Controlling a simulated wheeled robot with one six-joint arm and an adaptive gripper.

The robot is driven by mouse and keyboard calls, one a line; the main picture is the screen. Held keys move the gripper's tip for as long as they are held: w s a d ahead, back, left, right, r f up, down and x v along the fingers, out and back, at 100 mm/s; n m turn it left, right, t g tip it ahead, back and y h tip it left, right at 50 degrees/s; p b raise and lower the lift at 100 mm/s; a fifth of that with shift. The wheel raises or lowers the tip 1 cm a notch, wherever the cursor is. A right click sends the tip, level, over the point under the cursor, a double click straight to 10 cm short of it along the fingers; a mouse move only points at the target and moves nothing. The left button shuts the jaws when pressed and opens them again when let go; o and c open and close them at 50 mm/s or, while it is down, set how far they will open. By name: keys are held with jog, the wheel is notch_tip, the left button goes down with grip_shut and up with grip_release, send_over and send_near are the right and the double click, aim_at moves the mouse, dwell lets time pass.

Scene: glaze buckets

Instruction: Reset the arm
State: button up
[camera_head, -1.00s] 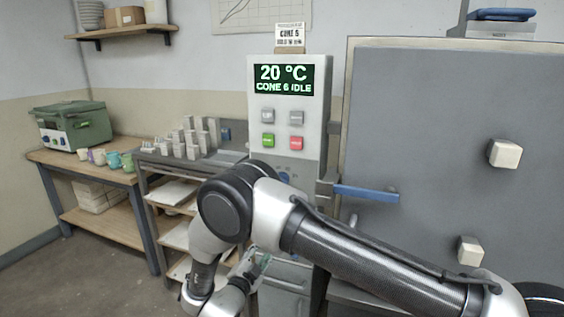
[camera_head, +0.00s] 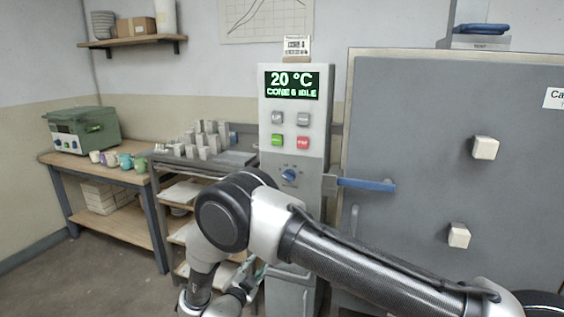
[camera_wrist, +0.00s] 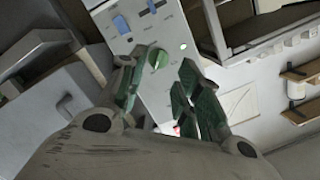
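My arm reaches in from the lower right of the head view and bends down at the elbow in front of the kiln controller (camera_head: 272,175). The gripper's lower body is blocked from the head view by my wrist.
The grey kiln door (camera_head: 420,120) with a blue handle (camera_head: 366,185) fills the right. A shelf cart (camera_head: 205,160) with grey blocks and a workbench (camera_head: 110,170) with cups and a green box (camera_head: 88,130) stand left. Floor at lower left is clear.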

jog(key=s+a+f+n+g+y, duration=0.45)
jog(key=f+n+g+y, duration=0.2)
jog(key=f, duration=0.25)
jog(key=s+d+r+n+g, duration=0.4)
jog(key=d+r+g, duration=0.15)
jog(key=r, duration=0.45)
jog(key=s+d+r+n+g, duration=0.45)
jog(key=d+r, duration=0.25)
jog(key=r, duration=0.3)
jog(key=s+d+r+m+t, duration=0.1)
jog(key=s+d+r, duration=0.4)
jog(key=d+r, duration=0.3)
jog(key=s+d+r+m+t+h, duration=0.1)
jog(key=s+d+r, duration=0.5)
jog(key=d, duration=1.1)
jog(key=s+d+r+m+t+h, duration=0.1)
jog(key=s+d+r+t, duration=0.2)
jog(key=d+r, duration=0.9)
jog(key=shift+s+d+r, duration=0.2)
jog(key=shift+s+r, duration=0.05)
jog(key=shift+s, duration=1)
